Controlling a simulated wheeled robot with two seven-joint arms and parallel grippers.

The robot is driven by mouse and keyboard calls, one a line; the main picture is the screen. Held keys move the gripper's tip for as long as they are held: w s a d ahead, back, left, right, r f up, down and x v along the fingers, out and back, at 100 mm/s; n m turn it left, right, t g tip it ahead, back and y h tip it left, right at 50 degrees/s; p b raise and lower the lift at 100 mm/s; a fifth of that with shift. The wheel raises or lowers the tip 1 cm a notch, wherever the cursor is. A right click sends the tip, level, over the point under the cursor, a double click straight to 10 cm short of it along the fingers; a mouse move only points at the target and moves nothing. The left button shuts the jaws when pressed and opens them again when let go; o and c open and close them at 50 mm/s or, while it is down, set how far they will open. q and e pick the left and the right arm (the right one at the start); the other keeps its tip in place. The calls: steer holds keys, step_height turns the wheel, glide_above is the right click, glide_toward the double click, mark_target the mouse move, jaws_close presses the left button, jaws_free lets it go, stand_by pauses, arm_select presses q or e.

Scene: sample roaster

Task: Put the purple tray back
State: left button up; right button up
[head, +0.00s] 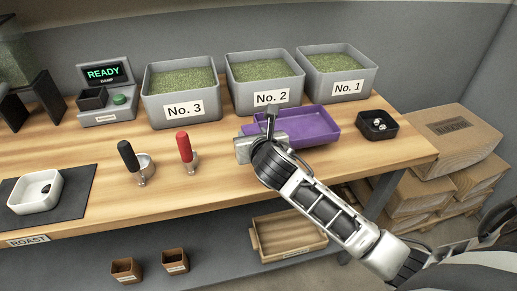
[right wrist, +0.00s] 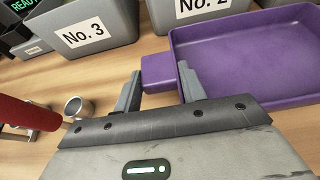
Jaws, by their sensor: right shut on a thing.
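The purple tray (head: 306,127) sits on the wooden table in front of bins No. 2 and No. 1. It looks empty. In the right wrist view the tray (right wrist: 245,60) lies at the upper right, its short purple handle tab pointing left. My right gripper (head: 270,117) is at the tray's left end. In the right wrist view my right gripper (right wrist: 160,82) is shut on the handle tab, one finger on each side. I cannot tell whether the tray is fully resting on the table. My left gripper is not in view.
Bins No. 3 (head: 183,106), No. 2 (head: 265,93) and No. 1 (head: 345,82) stand along the back. A small black tray (head: 377,126) is right of the purple tray. Black-handled (head: 128,156) and red-handled (head: 185,148) scoops stand left. A wooden tray (head: 290,234) lies on the shelf below.

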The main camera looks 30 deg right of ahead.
steer(key=shift+f+b, duration=0.3)
steer(key=shift+f, duration=1.75)
steer(key=o, duration=1.1)
steer(key=v, duration=1.2)
steer(key=shift+s+p, duration=0.1)
steer(key=shift+p, duration=0.3)
